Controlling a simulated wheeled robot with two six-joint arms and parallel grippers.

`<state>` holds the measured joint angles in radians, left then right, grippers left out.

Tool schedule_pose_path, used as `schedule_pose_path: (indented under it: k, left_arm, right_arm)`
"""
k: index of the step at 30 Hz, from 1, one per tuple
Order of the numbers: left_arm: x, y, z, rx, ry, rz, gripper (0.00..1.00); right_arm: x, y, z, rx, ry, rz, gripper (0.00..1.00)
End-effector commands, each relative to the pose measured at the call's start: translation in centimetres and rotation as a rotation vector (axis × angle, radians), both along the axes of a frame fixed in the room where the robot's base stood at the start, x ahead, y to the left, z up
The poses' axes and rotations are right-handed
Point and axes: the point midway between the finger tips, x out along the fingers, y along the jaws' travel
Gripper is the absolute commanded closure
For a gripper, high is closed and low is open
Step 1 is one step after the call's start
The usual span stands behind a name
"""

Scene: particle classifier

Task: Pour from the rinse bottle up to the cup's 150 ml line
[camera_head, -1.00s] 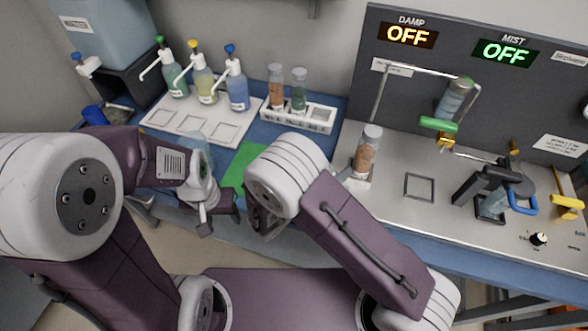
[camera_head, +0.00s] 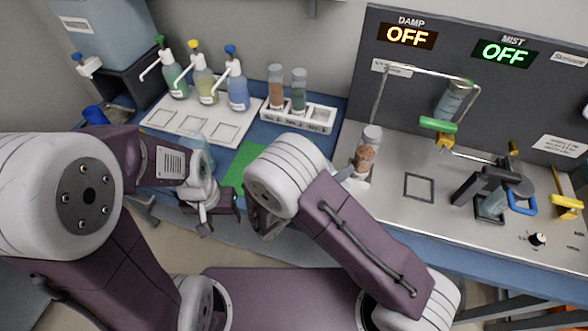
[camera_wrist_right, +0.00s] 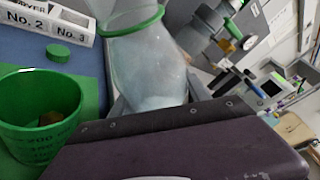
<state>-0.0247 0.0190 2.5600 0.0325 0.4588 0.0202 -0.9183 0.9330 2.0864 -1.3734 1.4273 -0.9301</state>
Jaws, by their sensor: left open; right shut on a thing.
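In the right wrist view, my right gripper (camera_wrist_right: 150,118) is shut on a clear rinse bottle (camera_wrist_right: 145,65) with a green ring. The bottle is tilted, and its mouth is not clear to see. The green cup (camera_wrist_right: 40,112) with dark level marks stands left of the bottle, with something brown inside; its liquid level cannot be told. In the head view my right arm hides the cup and most of the right gripper. My left gripper (camera_head: 215,212) is open and empty, near the table's front edge.
A green cap (camera_wrist_right: 58,52) lies behind the cup. A white rack (camera_head: 300,117) holds two jars. A jar of brown grains (camera_head: 367,155) stands right of my right arm. Pump bottles (camera_head: 205,82) stand on the left, and a control panel (camera_head: 450,60) rises behind.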

Motion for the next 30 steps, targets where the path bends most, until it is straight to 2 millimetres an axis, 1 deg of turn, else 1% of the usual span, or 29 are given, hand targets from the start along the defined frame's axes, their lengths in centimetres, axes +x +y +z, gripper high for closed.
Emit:
schedule_pose_path:
  k: [30]
  left_arm:
    - [0.0,0.0,-1.3,0.0,0.0,0.0,0.44]
  right_arm:
    - [-0.3,-0.6,-0.8,-0.102,0.048,0.0,1.0]
